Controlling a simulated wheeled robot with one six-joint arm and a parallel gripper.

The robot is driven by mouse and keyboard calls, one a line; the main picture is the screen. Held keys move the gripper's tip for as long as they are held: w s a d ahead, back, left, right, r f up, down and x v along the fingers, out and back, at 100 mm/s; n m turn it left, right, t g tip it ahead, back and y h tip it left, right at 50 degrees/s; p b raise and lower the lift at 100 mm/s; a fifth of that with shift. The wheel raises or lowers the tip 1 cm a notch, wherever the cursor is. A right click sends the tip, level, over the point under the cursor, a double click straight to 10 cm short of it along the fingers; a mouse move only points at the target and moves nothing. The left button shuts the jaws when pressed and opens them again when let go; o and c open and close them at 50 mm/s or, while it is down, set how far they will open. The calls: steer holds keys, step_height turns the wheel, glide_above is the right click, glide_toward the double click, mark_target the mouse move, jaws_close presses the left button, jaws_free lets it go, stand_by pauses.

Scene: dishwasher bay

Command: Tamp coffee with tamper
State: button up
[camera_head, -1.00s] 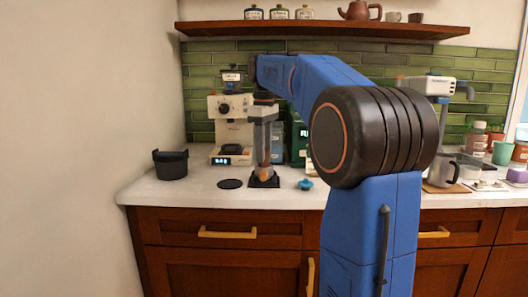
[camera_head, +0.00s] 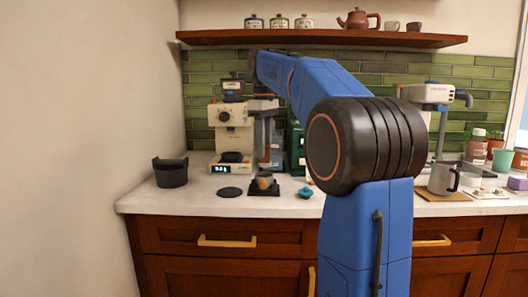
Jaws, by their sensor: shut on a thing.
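My gripper (camera_head: 265,140) points down in front of the espresso machine, above the small black tamping mat (camera_head: 264,192). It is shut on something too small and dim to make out. A brownish cup-like piece (camera_head: 264,180), perhaps the portafilter with its basket, stands on the mat. There is a gap between it and my gripper. No tamper can be told clearly. A small blue piece (camera_head: 305,193) lies on the counter right of the mat. The coffee inside the cup-like piece cannot be seen.
The cream espresso machine (camera_head: 231,130) stands behind the mat. A black bin (camera_head: 170,171) is at left, and a flat black disc (camera_head: 230,192) lies beside the mat. A grey mug (camera_head: 443,179) stands at right. A wooden shelf (camera_head: 320,39) runs above. The counter's front strip is clear.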

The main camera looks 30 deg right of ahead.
steer(key=shift+r, duration=1.4)
